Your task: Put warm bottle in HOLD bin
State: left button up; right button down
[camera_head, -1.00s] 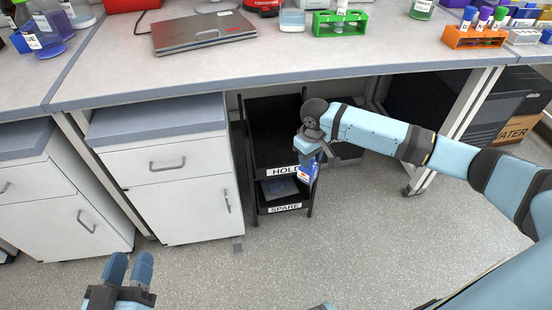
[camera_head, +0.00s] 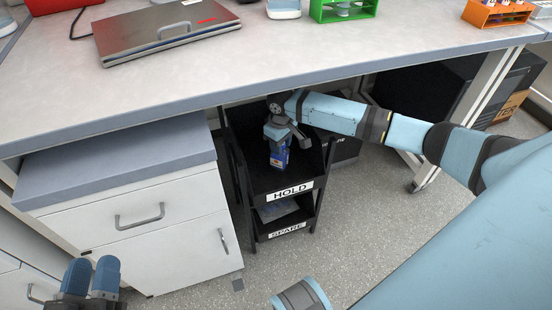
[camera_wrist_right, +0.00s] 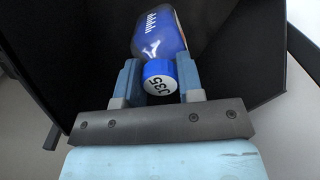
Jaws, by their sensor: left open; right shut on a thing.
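The bottle (camera_wrist_right: 160,32) has a blue body and a blue cap marked "J35" in the right wrist view. My right gripper (camera_wrist_right: 160,80) is shut on it at the cap. In the head view the bottle (camera_head: 279,155) hangs below my right gripper (camera_head: 280,138), inside the outline of the upper black bin labelled HOLD (camera_head: 290,190). Whether the bottle touches the bin floor cannot be told. My left gripper (camera_head: 90,275) is open and empty at the lower left, in front of the white cabinet.
The bin rack stands under the bench (camera_head: 250,70), right of a white drawer cabinet (camera_head: 150,215). A lower bin labelled SPARE (camera_head: 287,229) holds a flat item. A dark box (camera_head: 340,150) stands behind. The floor (camera_head: 370,225) at right is clear.

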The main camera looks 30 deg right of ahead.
notch_tip(320, 180, down, 6)
jog(key=shift+b, duration=1.15)
pick_arm(q)
jog(key=shift+g, duration=0.8)
notch_tip(320, 180, down, 4)
jog(key=shift+d, duration=0.15)
pick_arm(e)
jog(key=shift+r, duration=0.1)
pick_arm(q)
jog(key=shift+r, duration=0.1)
pick_arm(e)
jog(key=c, duration=0.8)
grip_release()
jog(key=shift+o, duration=0.2)
jog(key=shift+r, duration=0.25)
notch_tip(320, 180, up, 7)
jog(key=p, duration=0.3)
jog(key=shift+p, duration=0.35)
pick_arm(q)
jog(key=r+t, duration=0.1)
jog(key=r, duration=0.1)
jog(key=r+t, duration=0.1)
jog(key=r, duration=0.2)
jog(key=shift+s+a, duration=0.1)
jog(key=shift+a, duration=0.1)
